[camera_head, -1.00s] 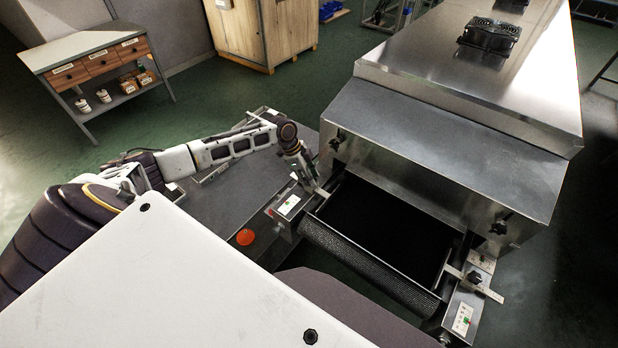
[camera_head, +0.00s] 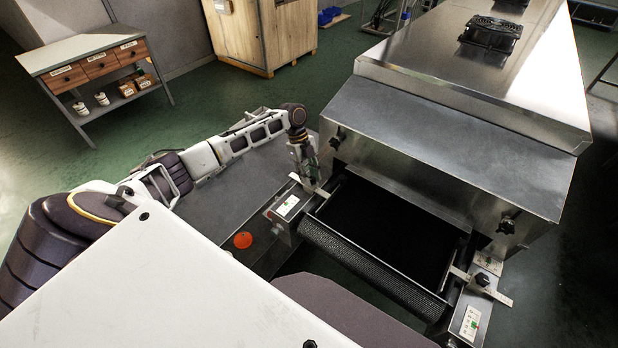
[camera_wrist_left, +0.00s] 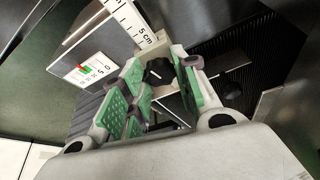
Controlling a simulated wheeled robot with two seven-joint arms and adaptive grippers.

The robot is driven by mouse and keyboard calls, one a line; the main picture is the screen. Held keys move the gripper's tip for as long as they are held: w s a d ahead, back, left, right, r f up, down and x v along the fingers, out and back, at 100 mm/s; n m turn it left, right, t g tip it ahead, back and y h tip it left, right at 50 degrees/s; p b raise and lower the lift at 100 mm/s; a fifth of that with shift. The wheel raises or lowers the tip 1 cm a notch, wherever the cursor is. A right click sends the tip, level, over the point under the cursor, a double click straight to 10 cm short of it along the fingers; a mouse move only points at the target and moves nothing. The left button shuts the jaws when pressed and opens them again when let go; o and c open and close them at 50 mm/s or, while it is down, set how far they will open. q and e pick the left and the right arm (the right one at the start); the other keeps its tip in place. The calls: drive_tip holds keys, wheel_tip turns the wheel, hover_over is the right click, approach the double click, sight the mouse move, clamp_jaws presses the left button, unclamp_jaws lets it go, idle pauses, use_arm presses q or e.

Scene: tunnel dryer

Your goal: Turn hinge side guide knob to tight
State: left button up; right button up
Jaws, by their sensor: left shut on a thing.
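My left gripper (camera_head: 316,188) points down at the left side of the belt inlet, beside the dryer's front. In the left wrist view, its green-padded fingers (camera_wrist_left: 160,74) are shut around a small black knob (camera_wrist_left: 157,68) on the guide there. A white scale strip (camera_wrist_left: 136,22) marked "5 cm" runs beside this knob. In the head view the fingers and arm hide the knob, and its setting cannot be read. Another black guide knob (camera_head: 484,279) sits on the right side of the inlet. My right gripper is not in view.
The steel dryer housing (camera_head: 440,130) rises just behind the gripper, with black star knobs (camera_head: 508,223) on its front. The dark belt (camera_head: 385,230) lies to the right. A scale plate (camera_head: 287,206) is close in front. An orange-red disc (camera_head: 243,240) is on the grey side surface.

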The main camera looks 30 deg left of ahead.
use_arm(q)
drive_tip(key=shift+d+m+g+b, duration=0.1)
drive_tip(key=shift+m+g+b, duration=0.2)
drive_tip(key=shift+m, duration=0.6)
drive_tip(key=o, duration=1)
drive_tip(key=shift+o, duration=0.2)
drive_tip(key=v, duration=1.2)
drive_tip(key=shift+d, duration=0.1)
